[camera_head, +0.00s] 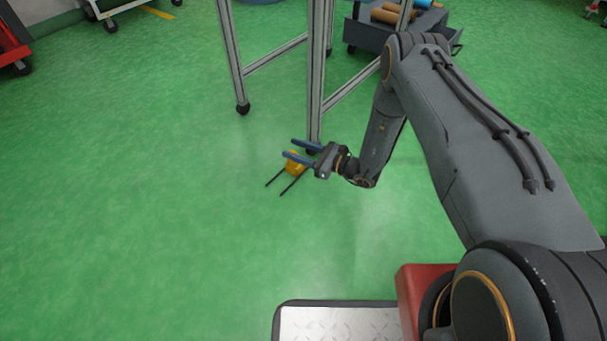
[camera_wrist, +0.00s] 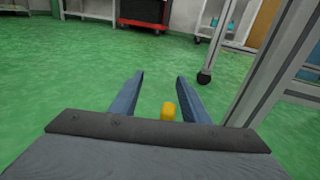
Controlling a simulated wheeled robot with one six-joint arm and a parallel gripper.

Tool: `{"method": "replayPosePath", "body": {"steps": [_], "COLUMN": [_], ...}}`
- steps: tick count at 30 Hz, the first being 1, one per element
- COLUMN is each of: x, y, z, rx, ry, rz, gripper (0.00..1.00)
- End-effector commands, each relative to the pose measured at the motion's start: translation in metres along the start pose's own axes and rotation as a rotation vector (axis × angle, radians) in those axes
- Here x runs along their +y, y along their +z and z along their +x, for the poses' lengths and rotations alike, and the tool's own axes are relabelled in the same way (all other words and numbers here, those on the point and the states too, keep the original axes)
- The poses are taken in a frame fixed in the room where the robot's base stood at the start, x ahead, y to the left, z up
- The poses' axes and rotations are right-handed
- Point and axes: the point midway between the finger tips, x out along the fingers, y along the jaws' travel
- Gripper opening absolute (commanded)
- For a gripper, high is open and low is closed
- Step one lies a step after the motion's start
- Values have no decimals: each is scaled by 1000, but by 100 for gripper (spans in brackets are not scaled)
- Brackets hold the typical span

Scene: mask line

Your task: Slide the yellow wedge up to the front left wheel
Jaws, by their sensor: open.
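The yellow wedge (camera_head: 295,168) is on the green floor, partly covered by my gripper in the head view. In the wrist view the wedge (camera_wrist: 168,111) shows between the two blue fingers, nearer the right one. My gripper (camera_head: 287,147) is open and empty, low over the wedge, with its fingers pointing left in the head view. A metal frame stands on legs with dark wheels. The wheel of its left leg (camera_head: 243,108) is clear of the gripper and also shows in the wrist view (camera_wrist: 204,77). The foot of the nearer leg (camera_head: 316,80) is just behind my gripper and mostly hidden.
Two thin dark bars (camera_head: 286,184) show on the floor beside the wedge; I cannot tell whether they are shadows. A grey cart with brown rolls (camera_head: 390,15) stands behind the frame. A red cart (camera_wrist: 145,12) is far off. The floor at left is clear.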

Motion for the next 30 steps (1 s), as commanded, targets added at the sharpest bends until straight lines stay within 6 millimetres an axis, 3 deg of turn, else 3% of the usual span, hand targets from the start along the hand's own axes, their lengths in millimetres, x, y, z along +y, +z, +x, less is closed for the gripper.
{"method": "replayPosePath", "body": {"steps": [1,3,9,14,30], "x": [-8,-17,-22,-25,-37], "y": [-34,-56,-97,-103,-99], "z": [0,-1,-12,-9,57], "rx": [-18,-40,-53,-55,-54], "ry": [-46,-101,-184,-200,-198], "rz": [19,35,23,18,18], "gripper": [42,42,42,42,42]}}
